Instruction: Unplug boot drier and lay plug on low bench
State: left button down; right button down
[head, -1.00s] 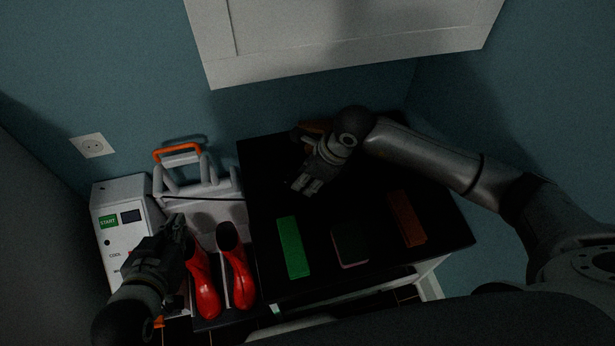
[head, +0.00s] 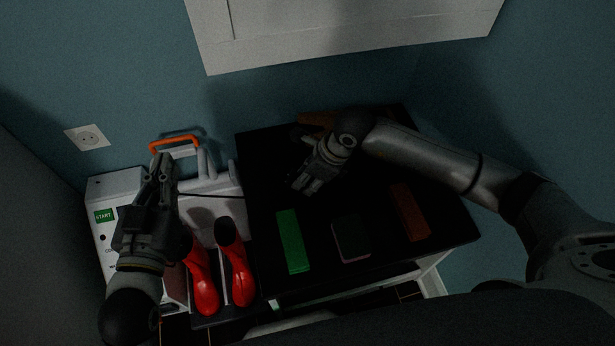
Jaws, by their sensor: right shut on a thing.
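The boot drier (head: 223,180) stands against the wall left of the low bench, a pale unit with an orange handle and red boots before it. The wall socket (head: 87,137) has no plug in it. A dark cable (head: 215,196) runs right from the drier to the black low bench (head: 270,165), where it is lost against the dark top. My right gripper (head: 302,187) is low over the bench's back left part, shut on what appears to be the plug, which its fingers mostly hide. My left gripper (head: 165,160) is in front of the drier; its finger gap is unclear.
A green block (head: 292,242), a dark pad (head: 351,240) and a brown block (head: 410,212) lie along the bench front. An orange-brown item (head: 317,119) lies at the back. A white START box (head: 104,216) stands left. A white cabinet (head: 350,30) hangs above.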

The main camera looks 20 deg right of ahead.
dwell(0.3)
jog(key=c, duration=1.1)
grip_release()
notch_tip(320, 180, up, 10)
jog(key=shift+f, duration=0.1)
jog(key=shift+s, duration=0.1)
